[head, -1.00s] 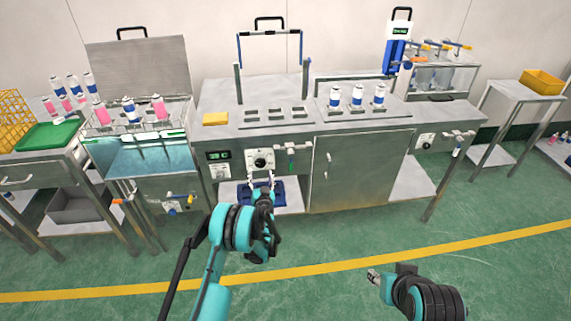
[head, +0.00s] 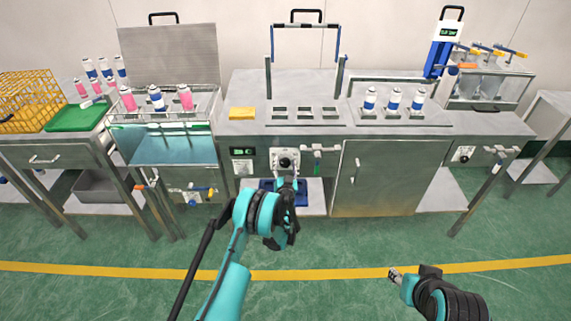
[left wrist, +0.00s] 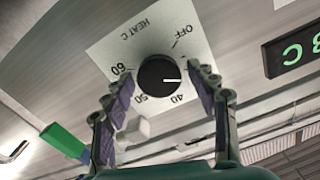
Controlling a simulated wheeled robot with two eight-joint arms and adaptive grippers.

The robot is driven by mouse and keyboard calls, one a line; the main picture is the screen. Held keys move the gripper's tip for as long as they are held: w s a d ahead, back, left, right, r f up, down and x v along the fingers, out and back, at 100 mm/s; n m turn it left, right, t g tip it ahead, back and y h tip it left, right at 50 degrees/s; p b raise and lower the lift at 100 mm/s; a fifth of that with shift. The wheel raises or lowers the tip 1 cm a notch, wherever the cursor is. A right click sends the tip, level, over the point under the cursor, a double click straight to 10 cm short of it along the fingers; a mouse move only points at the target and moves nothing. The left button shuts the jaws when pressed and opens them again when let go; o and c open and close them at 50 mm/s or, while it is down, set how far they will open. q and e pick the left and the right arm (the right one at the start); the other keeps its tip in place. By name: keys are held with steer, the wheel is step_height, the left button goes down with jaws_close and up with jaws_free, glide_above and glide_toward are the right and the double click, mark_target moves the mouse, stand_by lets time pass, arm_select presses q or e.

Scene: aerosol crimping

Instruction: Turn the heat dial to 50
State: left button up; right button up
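The heat dial (head: 285,161) is a round black knob on a white plate on the front of the middle bench. In the left wrist view the dial (left wrist: 158,77) shows upside down. Its white pointer line points to picture right, between the OFF and 40 marks; 50 and 60 lie further round, at lower left and left. My left gripper (head: 287,182) is just below and in front of the dial. In the left wrist view its fingers (left wrist: 161,76) are spread on either side of the dial, with nothing held. My right gripper (head: 393,274) is low over the floor, apart from the bench; its fingers are too small to judge.
A green digital display (head: 242,151) is left of the dial. A blue tray (head: 304,191) is below. The floor in front is clear.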

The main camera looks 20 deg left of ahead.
arm_select(q)
steer(key=c, duration=0.9)
steer(key=shift+o, duration=0.2)
steer(key=shift+m, duration=0.4)
steer(key=m, duration=0.4)
steer(key=shift+m, duration=0.3)
steer(key=m, duration=0.5)
steer(key=shift+w+f, duration=0.1)
steer(key=m, duration=0.6)
steer(key=shift+m, duration=0.4)
steer(key=m, duration=0.6)
steer(key=shift+f, duration=0.15)
steer(key=shift+m, duration=0.4)
